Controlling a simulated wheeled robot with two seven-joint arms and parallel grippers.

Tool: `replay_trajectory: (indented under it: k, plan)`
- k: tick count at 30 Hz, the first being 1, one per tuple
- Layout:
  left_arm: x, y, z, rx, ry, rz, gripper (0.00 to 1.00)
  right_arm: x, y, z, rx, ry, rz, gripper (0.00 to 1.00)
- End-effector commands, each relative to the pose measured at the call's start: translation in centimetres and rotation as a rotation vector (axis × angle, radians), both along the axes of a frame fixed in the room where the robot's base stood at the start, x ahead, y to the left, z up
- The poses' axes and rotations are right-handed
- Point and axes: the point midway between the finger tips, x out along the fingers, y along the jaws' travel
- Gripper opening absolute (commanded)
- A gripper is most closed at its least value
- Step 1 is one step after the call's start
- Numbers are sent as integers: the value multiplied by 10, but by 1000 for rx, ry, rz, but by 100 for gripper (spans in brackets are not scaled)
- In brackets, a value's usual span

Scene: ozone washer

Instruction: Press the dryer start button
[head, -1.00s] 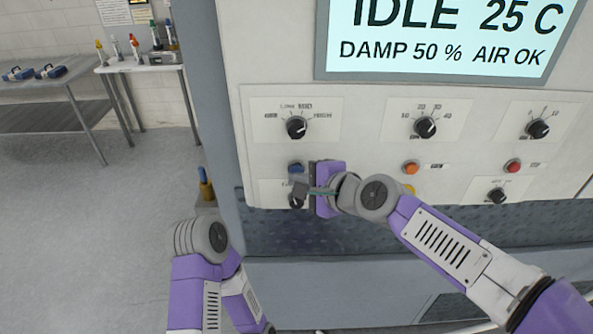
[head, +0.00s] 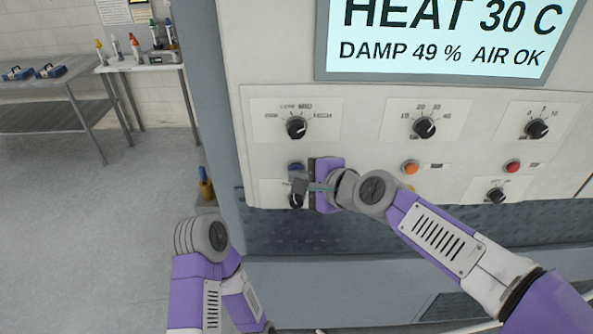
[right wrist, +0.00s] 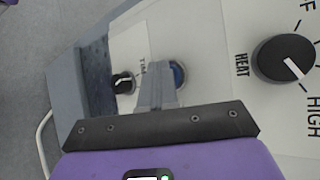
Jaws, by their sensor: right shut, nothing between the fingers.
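The dryer's front panel (head: 370,150) fills the right of the head view. Its screen (head: 450,40) reads HEAT 30 C, DAMP 49 %, AIR OK. A blue button (head: 296,167) sits on the panel below the upper left knob; the right wrist view shows it (right wrist: 179,74) partly hidden behind my fingers. My right gripper (head: 299,184) is shut and empty, its fingertips (right wrist: 160,72) at or just beside the blue button. I cannot tell whether they touch it. My left arm is low at the left of the head view; its gripper is out of view.
Several black knobs (head: 424,127) line the panel, with an orange button (head: 411,168) and a red button (head: 513,167) to the right. A yellow button is partly hidden by my right arm. A steel table (head: 50,85) stands far left; the floor (head: 90,220) before it is clear.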

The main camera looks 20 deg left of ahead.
Motion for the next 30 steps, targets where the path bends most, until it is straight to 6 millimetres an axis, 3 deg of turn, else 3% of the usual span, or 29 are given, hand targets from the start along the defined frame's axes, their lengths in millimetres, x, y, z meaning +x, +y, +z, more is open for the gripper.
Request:
replay_trajectory:
  k: [25,30]
  plan:
    - [0,0,-1,0,0,0,0,-18,-6,0,0,-1,-1,0]
    - [0,0,-1,0,0,0,0,-32,-10,1,0,-1,0,0]
